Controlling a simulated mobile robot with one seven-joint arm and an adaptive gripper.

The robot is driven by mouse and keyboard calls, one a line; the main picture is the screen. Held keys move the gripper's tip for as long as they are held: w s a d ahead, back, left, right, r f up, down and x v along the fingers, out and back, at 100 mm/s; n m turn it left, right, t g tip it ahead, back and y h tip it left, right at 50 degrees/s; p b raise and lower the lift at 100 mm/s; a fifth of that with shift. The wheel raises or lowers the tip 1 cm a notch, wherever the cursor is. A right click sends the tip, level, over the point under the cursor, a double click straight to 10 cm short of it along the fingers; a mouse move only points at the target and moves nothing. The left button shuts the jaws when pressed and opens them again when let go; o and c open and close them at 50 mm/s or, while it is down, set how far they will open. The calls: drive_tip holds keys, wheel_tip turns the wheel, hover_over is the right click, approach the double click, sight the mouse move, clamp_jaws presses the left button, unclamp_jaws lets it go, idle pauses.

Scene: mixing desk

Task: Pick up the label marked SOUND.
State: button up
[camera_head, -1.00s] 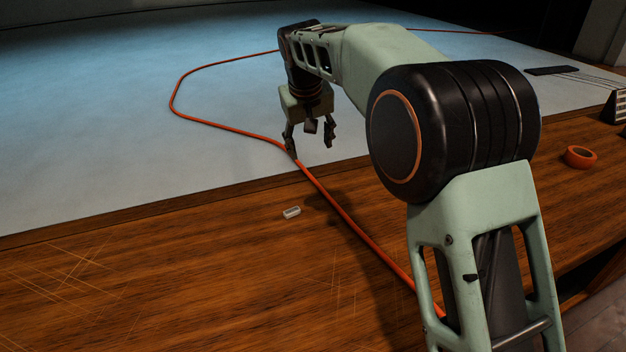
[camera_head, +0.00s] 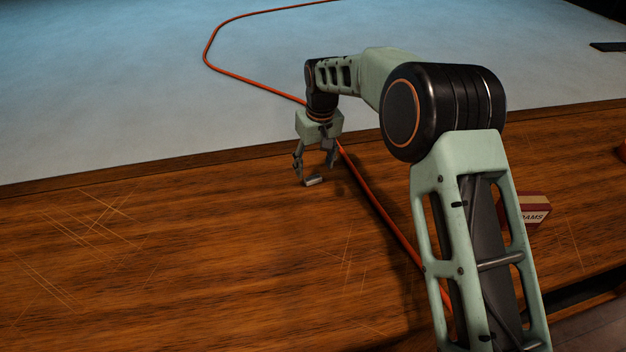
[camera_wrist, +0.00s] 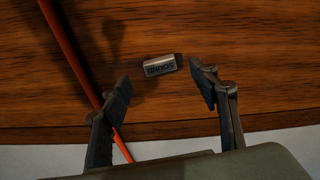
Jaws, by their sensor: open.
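The SOUND label (camera_wrist: 160,66) is a small grey block lying on the wooden desk, its dark lettering upside down in the wrist view. In the head view the label (camera_head: 313,181) shows just below the fingertips. My gripper (camera_head: 316,173) is open and points down over the desk near its back edge. In the wrist view my gripper (camera_wrist: 160,83) has one finger on each side of the label, with the label between and slightly beyond the tips. No contact shows, and the exact height above the desk is hard to tell.
An orange cable (camera_head: 377,205) runs across the desk beside the label; it also shows in the wrist view (camera_wrist: 75,55), behind the left finger. A red and cream box (camera_head: 530,210) marked with letters ending "AMS" stands at right, partly behind my arm. The desk's left side is clear.

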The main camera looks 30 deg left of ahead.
sight(313, 178)
drive_tip(key=f, duration=0.4)
drive_tip(key=shift+w+a+f, duration=0.2)
drive_tip(key=shift+a+f, duration=0.05)
drive_tip(key=shift+a, duration=0.05)
drive_tip(key=c, duration=0.9)
drive_tip(key=shift+c, duration=0.2)
drive_tip(key=shift+r, duration=0.15)
